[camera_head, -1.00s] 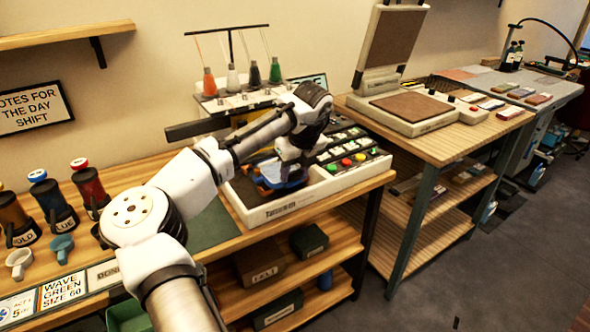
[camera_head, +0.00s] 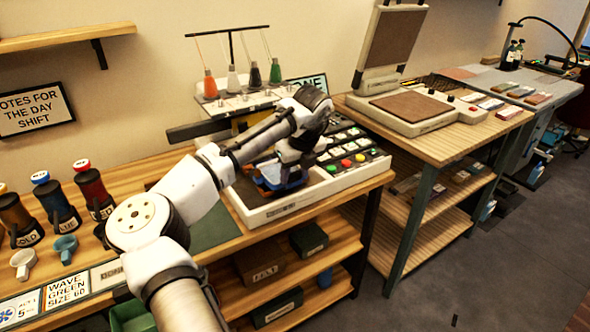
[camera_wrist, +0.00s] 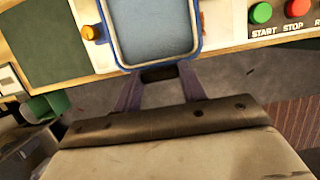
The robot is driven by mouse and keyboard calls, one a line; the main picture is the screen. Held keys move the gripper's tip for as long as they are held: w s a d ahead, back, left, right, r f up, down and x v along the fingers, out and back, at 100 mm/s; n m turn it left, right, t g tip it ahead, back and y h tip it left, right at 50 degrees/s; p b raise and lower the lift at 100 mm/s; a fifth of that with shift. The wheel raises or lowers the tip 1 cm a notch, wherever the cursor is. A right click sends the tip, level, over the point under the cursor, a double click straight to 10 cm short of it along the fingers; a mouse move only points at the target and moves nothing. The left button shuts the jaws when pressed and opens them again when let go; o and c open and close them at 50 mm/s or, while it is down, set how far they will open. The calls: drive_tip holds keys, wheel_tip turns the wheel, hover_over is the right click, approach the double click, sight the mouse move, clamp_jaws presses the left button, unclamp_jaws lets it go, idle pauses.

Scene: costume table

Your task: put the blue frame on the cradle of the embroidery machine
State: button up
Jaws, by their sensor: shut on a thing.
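The blue frame (camera_wrist: 203,45) shows at the top of the wrist view as a rounded blue rim around a grey-blue panel. My gripper (camera_wrist: 158,74) is shut on its near edge. In the head view the frame (camera_head: 272,176) is over the front left part of the embroidery machine (camera_head: 290,208), partly covered by my wrist. The cradle is hidden behind my arm and the frame. I cannot tell whether the frame touches it.
Thread cones (camera_head: 275,70) stand on the rack behind my arm. Green and red buttons (camera_wrist: 261,13) lie right of the frame. Bottles (camera_head: 92,190) and cups (camera_head: 64,247) stand at the left. A heat press (camera_head: 412,108) is on the right table.

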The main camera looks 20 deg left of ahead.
drive_tip(key=shift+w, duration=0.1)
idle(0.4)
drive_tip(key=shift+w+a+f+p, duration=0.25)
drive_tip(key=shift+w+a+p, duration=0.4)
drive_tip(key=shift+a, duration=0.15)
drive_tip(key=shift+w+a+f+p, duration=0.25)
drive_tip(key=shift+w+a+p, duration=0.3)
drive_tip(key=shift+a, duration=0.2)
drive_tip(key=shift+p, duration=0.85)
drive_tip(key=shift+f, duration=1.05)
idle(1.2)
drive_tip(key=o, duration=1)
